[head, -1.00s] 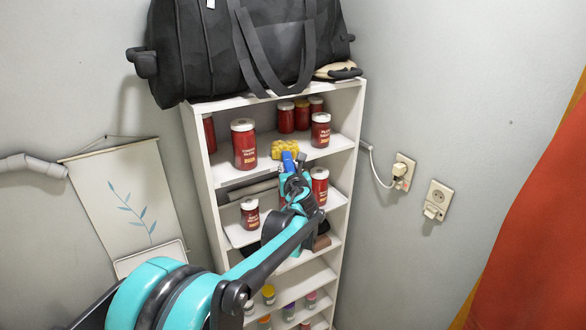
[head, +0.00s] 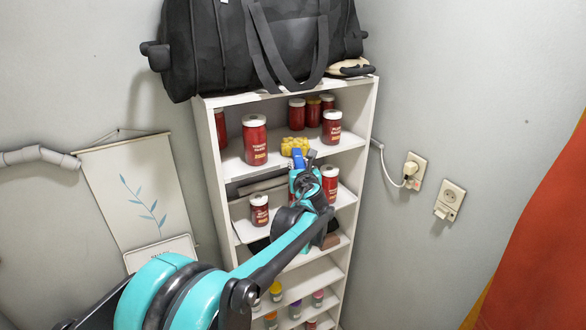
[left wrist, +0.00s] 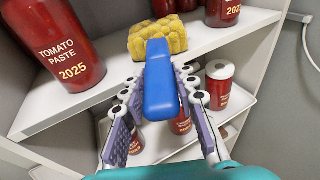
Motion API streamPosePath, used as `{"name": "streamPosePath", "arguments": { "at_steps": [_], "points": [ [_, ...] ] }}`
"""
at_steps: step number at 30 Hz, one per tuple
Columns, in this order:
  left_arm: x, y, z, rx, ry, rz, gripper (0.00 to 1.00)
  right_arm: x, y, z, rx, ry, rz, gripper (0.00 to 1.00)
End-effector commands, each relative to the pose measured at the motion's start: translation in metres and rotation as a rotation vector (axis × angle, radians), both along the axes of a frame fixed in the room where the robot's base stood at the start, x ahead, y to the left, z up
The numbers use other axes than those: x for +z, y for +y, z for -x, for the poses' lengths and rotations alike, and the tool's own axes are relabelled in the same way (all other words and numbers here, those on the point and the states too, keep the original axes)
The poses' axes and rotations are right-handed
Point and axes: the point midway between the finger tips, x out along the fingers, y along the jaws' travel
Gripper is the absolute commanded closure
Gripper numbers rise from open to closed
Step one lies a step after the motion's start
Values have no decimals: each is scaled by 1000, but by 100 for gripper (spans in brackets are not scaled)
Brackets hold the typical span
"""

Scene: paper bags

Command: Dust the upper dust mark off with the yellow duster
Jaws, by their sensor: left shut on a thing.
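The duster has a knobbly yellow head (head: 294,146) and a blue handle (head: 298,160). My left gripper (head: 304,166) is shut on the handle, in front of the shelf unit. In the left wrist view the yellow head (left wrist: 157,40) is at the front edge of the upper shelf (left wrist: 105,72), and the blue handle (left wrist: 161,85) points back between my fingers. I cannot tell whether the head touches the shelf surface. No dust mark can be made out. My right gripper is not in view.
On the upper shelf a tomato paste jar (head: 254,142) stands left of the duster and another red jar (head: 331,128) right of it, with several jars behind. More jars stand on the shelf below. A black bag (head: 262,48) lies on top of the unit.

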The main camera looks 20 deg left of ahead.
Motion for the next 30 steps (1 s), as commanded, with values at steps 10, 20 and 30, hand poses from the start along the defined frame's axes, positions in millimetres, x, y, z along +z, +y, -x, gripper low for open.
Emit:
{"name": "streamPosePath", "arguments": {
  "at_steps": [10, 20, 30],
  "points": [
    [0, -10, -11, -2, 0, 0, 100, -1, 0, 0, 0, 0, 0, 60],
    [2, -28, -32, -1, -1, -1, 100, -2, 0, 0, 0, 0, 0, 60],
    [2, -25, -31, 1, -1, -1, 100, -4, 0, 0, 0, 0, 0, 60]
  ]
}}
